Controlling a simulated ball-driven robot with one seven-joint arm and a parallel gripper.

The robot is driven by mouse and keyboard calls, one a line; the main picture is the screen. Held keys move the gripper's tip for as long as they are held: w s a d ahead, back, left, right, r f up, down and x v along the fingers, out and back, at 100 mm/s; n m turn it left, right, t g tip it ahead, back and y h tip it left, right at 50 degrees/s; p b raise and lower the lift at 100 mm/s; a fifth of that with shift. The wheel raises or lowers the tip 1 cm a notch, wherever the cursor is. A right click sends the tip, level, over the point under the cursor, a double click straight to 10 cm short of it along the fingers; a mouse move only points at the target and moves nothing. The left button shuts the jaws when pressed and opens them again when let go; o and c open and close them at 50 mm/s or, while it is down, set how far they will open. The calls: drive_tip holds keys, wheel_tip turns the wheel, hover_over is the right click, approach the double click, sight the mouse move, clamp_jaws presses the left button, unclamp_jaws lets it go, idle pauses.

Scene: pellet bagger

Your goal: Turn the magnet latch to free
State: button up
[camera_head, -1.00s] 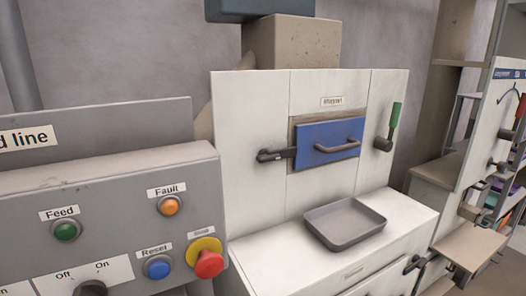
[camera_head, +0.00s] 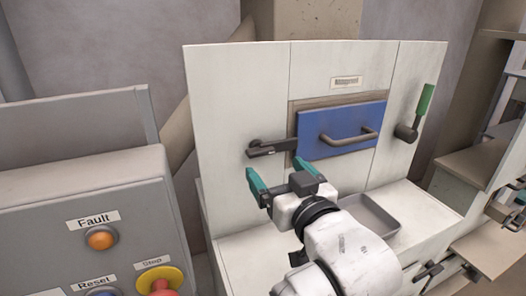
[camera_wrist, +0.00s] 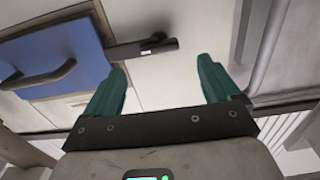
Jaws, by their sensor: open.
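The magnet latch (camera_head: 272,148) is a dark lever lying roughly level at the left side of the blue door (camera_head: 345,122) on the white machine front. In the wrist view the latch (camera_wrist: 145,47) lies just beyond the fingertips, beside the blue door (camera_wrist: 48,55). My gripper (camera_head: 275,168) is open and empty. Its green fingers point toward the panel, just below and in front of the latch in the head view. In the wrist view my gripper (camera_wrist: 162,66) shows a wide gap between its fingers, with no visible contact with the latch.
A green-handled lever (camera_head: 424,103) stands right of the door. A grey tray (camera_head: 383,219) on the white ledge is partly hidden by my arm. A grey control box (camera_head: 95,205) with buttons is at the left. The panel left of the latch is clear.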

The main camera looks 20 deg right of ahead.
sight(262, 154)
drive_tip(key=w+p, duration=0.1)
drive_tip(key=w, duration=0.6)
drive_tip(key=shift+w, duration=0.2)
drive_tip(key=c, duration=1.1)
